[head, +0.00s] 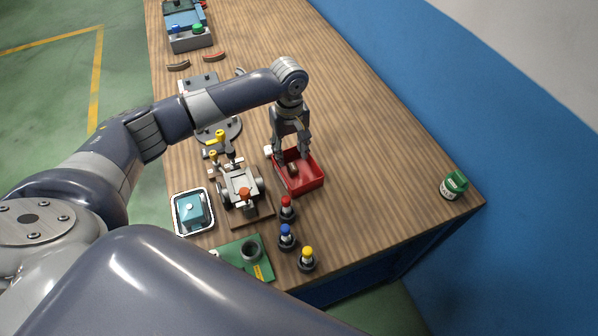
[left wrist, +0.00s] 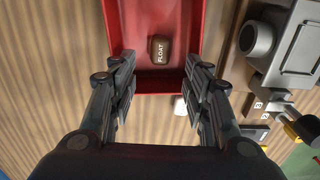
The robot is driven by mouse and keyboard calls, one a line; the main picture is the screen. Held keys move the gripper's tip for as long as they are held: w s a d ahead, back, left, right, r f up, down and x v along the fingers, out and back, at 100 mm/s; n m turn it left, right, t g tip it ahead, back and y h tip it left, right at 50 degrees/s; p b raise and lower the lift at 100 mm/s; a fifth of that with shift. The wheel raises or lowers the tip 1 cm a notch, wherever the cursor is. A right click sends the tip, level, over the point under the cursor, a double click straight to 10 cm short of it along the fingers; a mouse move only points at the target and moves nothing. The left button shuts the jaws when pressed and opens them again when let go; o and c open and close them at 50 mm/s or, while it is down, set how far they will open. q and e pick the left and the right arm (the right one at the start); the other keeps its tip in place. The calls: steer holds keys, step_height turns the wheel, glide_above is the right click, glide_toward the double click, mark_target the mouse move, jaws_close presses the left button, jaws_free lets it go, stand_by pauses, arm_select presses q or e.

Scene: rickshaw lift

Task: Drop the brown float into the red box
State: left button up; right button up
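The red box (head: 313,171) stands on the wooden table, and it also fills the upper middle of the left wrist view (left wrist: 116,38). The brown float (left wrist: 160,49), labelled FLOAT, is within the box's walls, near one end; in the head view it shows as a small brown piece (head: 293,168). My left gripper (head: 291,156) points down over the box. In the left wrist view its fingers (left wrist: 160,82) are spread wide with nothing between the tips, and the float is apart from them. My right gripper is not in view.
A grey device on a wooden base (head: 241,188) stands left of the box. Three bottles with red, blue and yellow caps (head: 286,238) stand in front. A blue tray piece (head: 193,211), a green board (head: 236,250) and a green-lidded jar (head: 453,186) are nearby.

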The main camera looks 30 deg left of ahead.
arm_select(q)
step_height(320, 180, up, 12)
stand_by(0.6)
stand_by(0.5)
